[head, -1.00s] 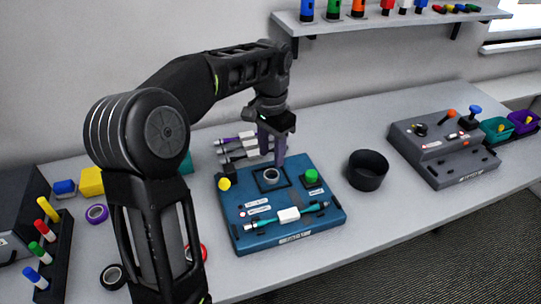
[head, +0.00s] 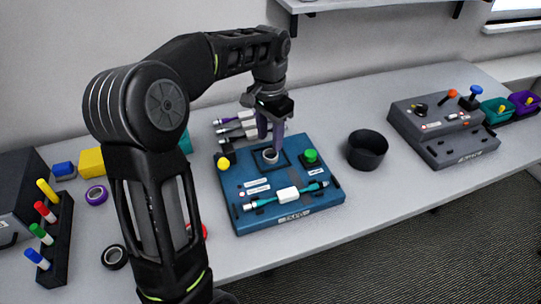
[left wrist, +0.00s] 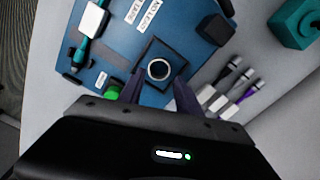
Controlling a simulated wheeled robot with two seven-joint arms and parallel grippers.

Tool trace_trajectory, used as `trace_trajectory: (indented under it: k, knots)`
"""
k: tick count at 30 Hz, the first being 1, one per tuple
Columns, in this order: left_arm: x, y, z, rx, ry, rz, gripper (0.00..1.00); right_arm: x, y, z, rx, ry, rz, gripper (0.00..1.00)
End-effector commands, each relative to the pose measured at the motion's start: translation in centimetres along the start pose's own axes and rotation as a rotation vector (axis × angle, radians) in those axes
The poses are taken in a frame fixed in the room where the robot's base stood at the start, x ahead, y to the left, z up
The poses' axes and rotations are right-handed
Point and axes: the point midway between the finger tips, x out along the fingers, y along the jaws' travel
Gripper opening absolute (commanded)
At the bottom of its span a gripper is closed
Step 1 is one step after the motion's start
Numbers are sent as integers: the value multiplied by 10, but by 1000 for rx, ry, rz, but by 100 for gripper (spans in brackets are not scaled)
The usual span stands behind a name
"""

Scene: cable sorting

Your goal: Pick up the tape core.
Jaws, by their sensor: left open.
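The tape core (head: 270,156) is a small light grey ring with a dark centre. It lies in a dark square outline on the blue board (head: 325,204). In the left wrist view the tape core (left wrist: 158,69) shows just beyond the fingertips. My left gripper (head: 270,140) points down over the board, with its purple fingers directly above and a little behind the ring. In the left wrist view my left gripper (left wrist: 158,90) is open and empty, its fingers spread either side of the ring's line. My right gripper is out of view.
The board also carries a green button (head: 311,155), a yellow knob (head: 223,162) and a teal cable (head: 262,202). A black round bin (head: 367,150) stands right of it. Several connectors (head: 240,126) lie behind. A grey control box (head: 440,130) stands farther right.

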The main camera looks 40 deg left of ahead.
Motion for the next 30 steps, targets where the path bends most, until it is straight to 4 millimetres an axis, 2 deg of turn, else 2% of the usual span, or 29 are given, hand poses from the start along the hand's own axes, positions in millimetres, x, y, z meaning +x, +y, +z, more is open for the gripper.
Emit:
trace_trajectory:
  k: [5,13,30]
  knots:
    - [12,1,0,0,-3,1,41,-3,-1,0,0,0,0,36]
    - [48,2,0,0,-2,1,41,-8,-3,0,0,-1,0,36]
    - [52,2,-1,0,0,0,41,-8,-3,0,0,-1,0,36]
